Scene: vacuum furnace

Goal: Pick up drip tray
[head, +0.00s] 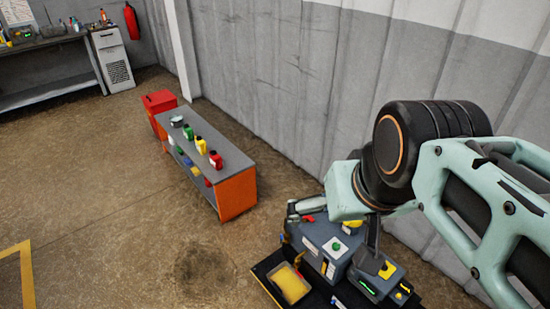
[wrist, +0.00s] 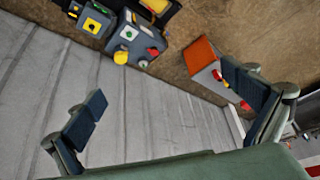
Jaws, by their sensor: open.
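A shallow yellow rectangular tray with a pale rim (head: 290,284), which looks like the drip tray, lies on a dark base at the front of the grey furnace unit (head: 328,246) in the head view. In the wrist view a yellow part (wrist: 155,5) at the top edge may be the same tray, cut off by the frame. My gripper (wrist: 163,82) is open, its two dark-padded fingers wide apart with nothing between them. It is above and apart from the tray, near the wall. My arm partly hides the unit in the head view.
A grey-topped orange bench (head: 235,183) with several coloured bottles stands left of the unit, with a red cabinet (head: 159,102) behind it. The corrugated wall (head: 285,70) runs close behind the unit. The floor to the left is clear.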

